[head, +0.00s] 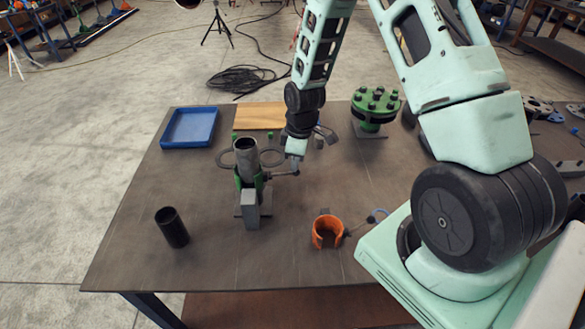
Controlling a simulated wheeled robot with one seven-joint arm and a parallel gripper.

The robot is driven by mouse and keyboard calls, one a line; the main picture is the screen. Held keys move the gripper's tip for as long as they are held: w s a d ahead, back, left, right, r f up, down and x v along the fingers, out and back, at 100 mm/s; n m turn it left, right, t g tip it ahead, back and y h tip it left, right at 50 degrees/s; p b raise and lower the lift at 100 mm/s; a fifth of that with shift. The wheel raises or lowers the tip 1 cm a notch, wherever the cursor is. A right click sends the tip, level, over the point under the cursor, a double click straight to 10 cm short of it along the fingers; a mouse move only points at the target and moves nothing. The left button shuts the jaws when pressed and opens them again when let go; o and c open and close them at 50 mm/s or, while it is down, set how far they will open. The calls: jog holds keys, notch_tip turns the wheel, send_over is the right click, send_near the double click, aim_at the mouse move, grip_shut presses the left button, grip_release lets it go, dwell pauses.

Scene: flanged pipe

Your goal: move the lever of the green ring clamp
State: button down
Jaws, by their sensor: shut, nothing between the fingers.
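The green ring clamp (240,182) sits around a grey upright pipe (246,158) on a stand near the middle of the table. Its lever (282,174) appears as a thin dark bar reaching out to the right of the clamp. My gripper (293,170) points down at the outer end of this lever. It is shut with nothing between its fingers. It looks very close to the lever end, but I cannot tell whether it touches. The clamp's far side is hidden by the pipe.
An orange ring clamp (328,232) with its own lever stands at the front right. A black tube (172,228) stands at the front left. A blue tray (189,127), a wooden board (260,115) and a green bolted flange (374,107) are behind. The table's left part is mostly clear.

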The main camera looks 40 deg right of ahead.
jog(key=shift+f, duration=0.35)
jog(key=shift+s+d+r+p, duration=0.25)
jog(key=shift+s+d+p, duration=0.05)
jog(key=shift+s+d, duration=0.25)
jog(key=shift+s+d+r+p, duration=0.2)
jog(key=shift+s+d+p, duration=0.05)
jog(key=shift+s+d, duration=0.3)
jog(key=shift+r, duration=0.15)
notch_tip(320, 180, up, 17)
jog(key=s+d+b, duration=0.1)
jog(key=b, duration=0.2)
jog(key=shift+s, duration=0.15)
